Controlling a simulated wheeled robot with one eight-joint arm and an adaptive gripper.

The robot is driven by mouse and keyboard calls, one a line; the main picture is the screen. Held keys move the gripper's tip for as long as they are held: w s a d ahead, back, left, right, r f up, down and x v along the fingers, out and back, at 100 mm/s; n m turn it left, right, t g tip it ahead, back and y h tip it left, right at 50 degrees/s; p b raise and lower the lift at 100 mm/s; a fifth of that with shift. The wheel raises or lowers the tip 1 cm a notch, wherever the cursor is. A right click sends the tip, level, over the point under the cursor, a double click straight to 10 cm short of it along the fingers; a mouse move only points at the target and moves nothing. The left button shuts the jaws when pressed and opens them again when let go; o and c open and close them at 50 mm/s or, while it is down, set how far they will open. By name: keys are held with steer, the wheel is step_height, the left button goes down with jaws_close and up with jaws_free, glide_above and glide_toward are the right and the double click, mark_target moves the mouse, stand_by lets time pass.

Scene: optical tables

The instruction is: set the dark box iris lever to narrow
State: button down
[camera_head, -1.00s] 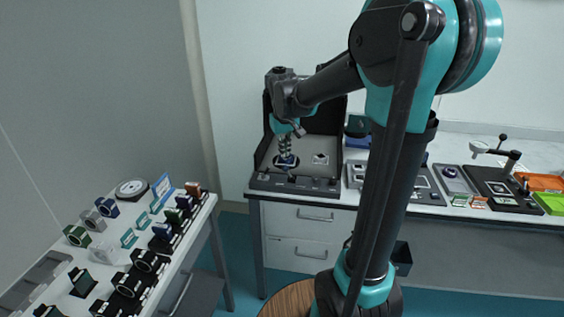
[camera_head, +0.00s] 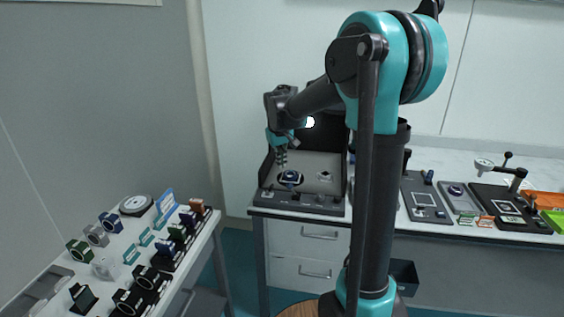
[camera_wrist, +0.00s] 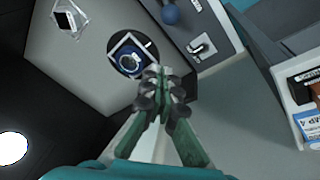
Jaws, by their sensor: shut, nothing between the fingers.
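The dark box (camera_head: 322,164) stands open at the front on the bench, with a grey floor and a dark front panel (camera_head: 305,200). On its floor is a dark round stage with a blue-ringed optic in a square mount (camera_head: 290,177), also in the wrist view (camera_wrist: 130,61). The front panel carries a small metal lever on a pale plate (camera_wrist: 200,47) and a blue knob (camera_wrist: 170,13); which part is the iris lever I cannot tell. My gripper (camera_head: 281,161) is shut and empty above the stage, its fingertips showing beside it in the wrist view (camera_wrist: 156,82).
A second square piece (camera_head: 325,176) lies on the box floor right of the stage. Instruments (camera_head: 424,200) stand on the bench to the right. A side table at left holds several mounted optics (camera_head: 110,222). The box walls bound my gripper at the back.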

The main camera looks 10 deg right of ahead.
mark_target(292, 189)
steer(key=x, duration=0.7)
steer(key=shift+s+d+r, duration=0.15)
steer(key=shift+s, duration=0.45)
steer(key=shift+s+d+r, duration=0.1)
steer(key=shift+s+d, duration=0.05)
steer(key=shift+s, duration=0.4)
steer(key=shift+s+d+r, duration=0.1)
steer(key=shift+s+d, duration=0.15)
steer(key=shift+s, duration=0.55)
steer(key=shift+s+d+r+y, duration=0.1)
steer(key=shift+d+y, duration=0.1)
steer(key=shift+y, duration=0.1)
steer(key=shift+s+d+r+t+y, duration=0.1)
steer(key=shift+d+r+t+y, duration=0.1)
steer(key=shift+d+t+y, duration=0.3)
